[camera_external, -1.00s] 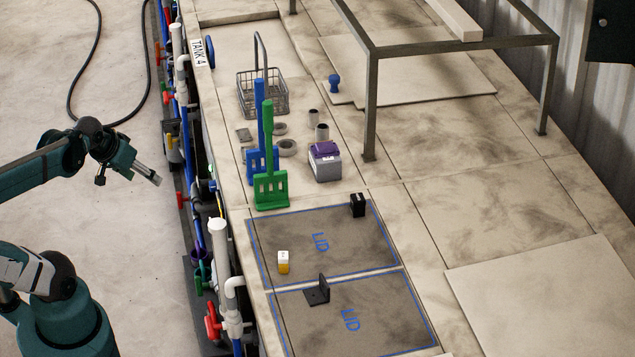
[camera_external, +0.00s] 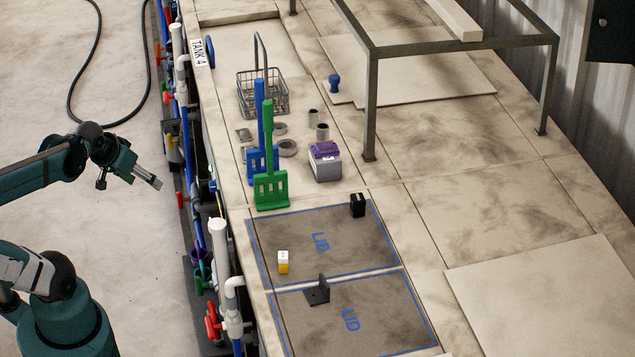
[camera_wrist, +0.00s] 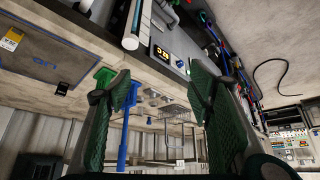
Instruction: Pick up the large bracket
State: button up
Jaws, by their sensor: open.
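The large bracket (camera_external: 317,291) looks like a black L-shaped plate with one upright leg. It stands in the external view on the nearer of two dark panels marked LID (camera_external: 375,318), near that panel's back edge. I cannot make it out in the wrist view. My gripper (camera_external: 155,182) hangs over the floor left of the bench, well apart from the bracket. In the wrist view my gripper (camera_wrist: 158,88) has its two green fingers spread wide with nothing between them.
A white-and-yellow block (camera_external: 283,262) and a black block (camera_external: 357,205) sit on the farther lid. Green (camera_external: 268,150) and blue (camera_external: 260,118) paddles stand behind it, near a purple-topped box (camera_external: 325,162) and wire basket (camera_external: 263,93). Pipes and valves (camera_external: 218,250) line the bench's left edge.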

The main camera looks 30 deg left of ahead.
jog(key=c, duration=1)
jog(key=w+d+r+m+g+h, duration=0.1)
jog(key=w+d+m, duration=0.2)
jog(key=d, duration=0.3)
jog(key=w+d+r+m+g, duration=0.1)
jog(key=w+d+m, duration=0.2)
jog(key=d+m, duration=0.15)
jog(key=m+g+y+b, duration=0.1)
jog(key=m+g, duration=0.4)
jog(key=m, duration=1.3)
send_over(325, 281)
notch_tip(325, 281, down, 11)
jog(key=shift+w+a+r, duration=0.1)
jog(key=shift+a, duration=0.05)
jog(key=shift+m, duration=0.25)
